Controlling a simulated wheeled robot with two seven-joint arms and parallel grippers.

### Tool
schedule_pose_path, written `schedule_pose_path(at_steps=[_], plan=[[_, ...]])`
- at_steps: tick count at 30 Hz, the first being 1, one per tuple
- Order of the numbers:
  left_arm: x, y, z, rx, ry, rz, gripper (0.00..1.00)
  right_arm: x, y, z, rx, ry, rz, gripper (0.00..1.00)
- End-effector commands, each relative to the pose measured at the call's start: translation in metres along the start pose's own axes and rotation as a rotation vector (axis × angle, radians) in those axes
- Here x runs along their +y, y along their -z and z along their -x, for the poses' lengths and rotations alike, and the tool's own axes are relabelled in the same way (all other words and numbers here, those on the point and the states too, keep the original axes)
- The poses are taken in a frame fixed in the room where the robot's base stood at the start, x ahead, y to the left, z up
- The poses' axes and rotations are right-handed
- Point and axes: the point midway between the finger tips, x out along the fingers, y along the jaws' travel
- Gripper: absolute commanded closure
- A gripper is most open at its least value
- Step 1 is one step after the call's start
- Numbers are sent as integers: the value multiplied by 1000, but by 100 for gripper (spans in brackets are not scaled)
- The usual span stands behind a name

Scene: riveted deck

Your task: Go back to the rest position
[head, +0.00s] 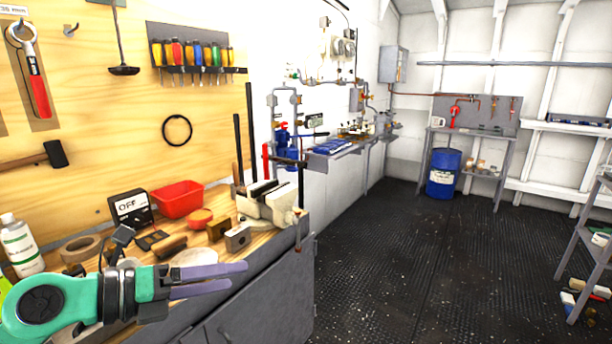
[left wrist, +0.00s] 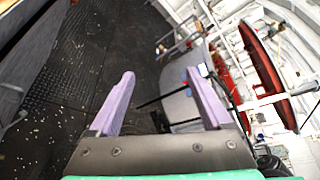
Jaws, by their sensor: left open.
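My left gripper (head: 222,280) reaches in from the lower left of the head view, with a teal arm and purple fingers pointing right. It is over the front edge of the workbench (head: 255,262). In the left wrist view its two purple fingers (left wrist: 160,100) stand apart with nothing between them, and the dark floor shows beyond. My right gripper is in neither view.
The bench holds a red bin (head: 177,199), a vise (head: 268,205), a white bottle (head: 20,245) and small blocks near my left arm. The dark floor (head: 420,260) is open to the right. A shelf rack (head: 590,240) stands at the right edge, a blue drum (head: 443,173) at the back.

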Motion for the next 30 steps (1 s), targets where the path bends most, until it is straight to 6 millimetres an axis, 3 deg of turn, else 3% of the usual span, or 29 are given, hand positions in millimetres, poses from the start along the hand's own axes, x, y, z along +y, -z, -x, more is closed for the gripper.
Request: schedule_pose_path(at_steps=[3, 5, 6, 8, 10, 12, 15, 18, 22, 27, 29, 30], plan=[[-30, -31, 1, -261, 296, 272, 17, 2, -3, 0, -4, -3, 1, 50], [-24, -57, 15, -449, 415, 480, 17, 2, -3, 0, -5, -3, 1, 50], [-7, -72, 28, -582, 464, 636, 17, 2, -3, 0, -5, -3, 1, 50], [36, -83, 46, -780, 487, 885, 17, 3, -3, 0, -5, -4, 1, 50], [100, -74, 62, -990, 438, 1182, 17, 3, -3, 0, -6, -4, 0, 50], [157, -43, 71, -1147, 331, 1438, 17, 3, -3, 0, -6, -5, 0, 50], [216, 18, 73, -1287, 132, 1736, 17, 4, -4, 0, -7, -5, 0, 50], [247, 79, 71, -1352, -69, 1954, 17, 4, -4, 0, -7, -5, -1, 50], [263, 149, 67, -1374, -316, 2162, 17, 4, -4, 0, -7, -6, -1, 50], [258, 229, 62, -1331, -629, 2364, 17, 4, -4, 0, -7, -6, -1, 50], [252, 254, 62, -1301, -742, 2422, 17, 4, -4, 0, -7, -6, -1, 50], [264, 260, 57, -1305, -762, 2419, 17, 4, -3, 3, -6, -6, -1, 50]])
